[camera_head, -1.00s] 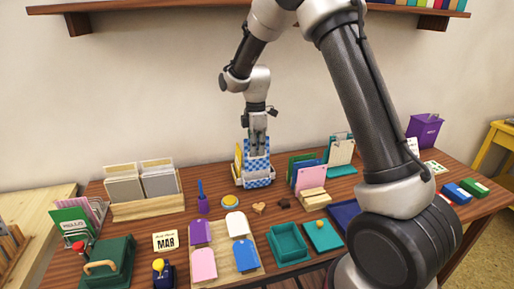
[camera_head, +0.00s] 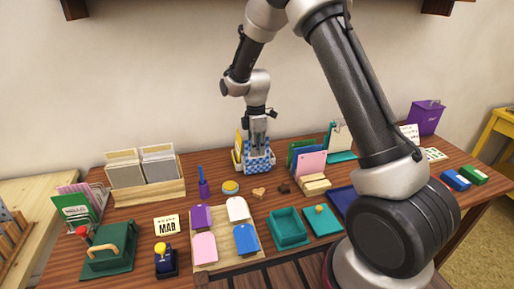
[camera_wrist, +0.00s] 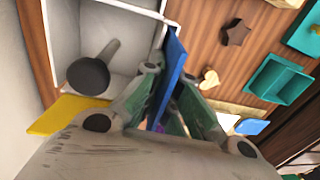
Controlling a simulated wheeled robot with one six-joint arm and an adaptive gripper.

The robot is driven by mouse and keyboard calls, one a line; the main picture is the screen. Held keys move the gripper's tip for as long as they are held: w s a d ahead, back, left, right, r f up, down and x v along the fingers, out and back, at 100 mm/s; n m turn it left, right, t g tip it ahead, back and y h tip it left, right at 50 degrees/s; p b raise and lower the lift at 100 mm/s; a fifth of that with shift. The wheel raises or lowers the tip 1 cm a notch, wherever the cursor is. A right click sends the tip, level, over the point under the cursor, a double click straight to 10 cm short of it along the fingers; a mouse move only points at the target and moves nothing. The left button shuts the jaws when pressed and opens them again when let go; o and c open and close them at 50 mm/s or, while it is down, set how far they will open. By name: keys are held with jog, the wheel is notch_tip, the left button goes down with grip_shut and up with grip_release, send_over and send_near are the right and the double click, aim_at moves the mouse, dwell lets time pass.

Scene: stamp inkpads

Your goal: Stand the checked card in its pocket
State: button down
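The blue-and-white checked card (camera_head: 259,163) is upright at the white holder (camera_head: 238,163) at the back of the table. My gripper (camera_head: 258,143) points down over it. In the wrist view my gripper (camera_wrist: 168,108) has its fingers closed against both sides of the card, seen edge-on as a blue strip (camera_wrist: 174,58). The card runs along the outer wall of the white box (camera_wrist: 120,8). I cannot tell how deep its lower edge sits in a pocket, as the fingers and angle hide this.
A yellow card (camera_wrist: 58,114) and a dark round-headed handle (camera_wrist: 88,76) are at the holder. Right of it stand pink and green cards (camera_head: 311,164).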

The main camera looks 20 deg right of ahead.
dwell(0.3)
jog(key=c, duration=1.6)
grip_release()
jog(key=shift+o, duration=0.2)
jog(key=shift+r, duration=3)
jog(key=s+d+r+m+t, duration=0.1)
jog(key=s+d+r+m, duration=0.3)
jog(key=s+r, duration=0.3)
jog(key=s+d+r+m+t, duration=0.1)
jog(key=s+d+r+m, duration=0.35)
jog(key=r, duration=0.45)
jog(key=s+d+r+m+t, duration=0.1)
jog(key=s+d+r+m, duration=0.1)
jog(key=s, duration=0.8)
jog(key=s+d+r+m+t, duration=0.2)
jog(key=s+d+m, duration=0.2)
jog(key=s+m, duration=0.3)
jog(key=s, duration=0.3)
jog(key=shift+s+d, duration=0.2)
